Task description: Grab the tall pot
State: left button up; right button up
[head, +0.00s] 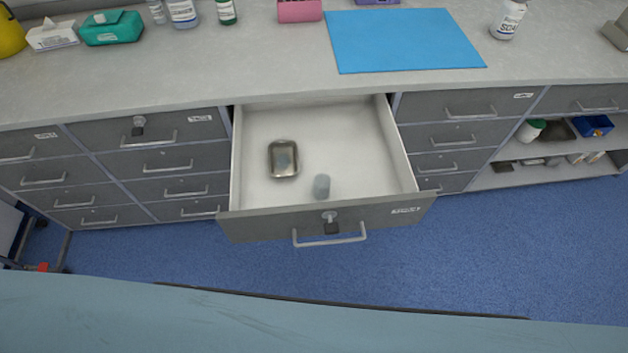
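A drawer (256,188) in the middle of the cabinet row stands pulled open. Inside it, a small grey cylindrical pot (321,187) is near the front panel, right of a shallow metal dish (284,172). The pot is small in view, and I cannot tell for sure that it is the tall pot. The dish holds a small bluish-grey item or reflection that I cannot make out. The pot and the dish are apart. Neither of my grippers is in view.
The grey counter (190,70) above holds a blue mat (400,40), a pink box (299,10), a teal pack (111,28) and several bottles. The drawer front (270,226) with its handle juts over the blue floor (480,240). A light-blue surface (120,315) spans the bottom foreground.

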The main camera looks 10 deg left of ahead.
aim_at(322, 182)
jog(key=u, duration=3.7)
jog(key=k, duration=1.5)
jog(key=z, duration=1.55)
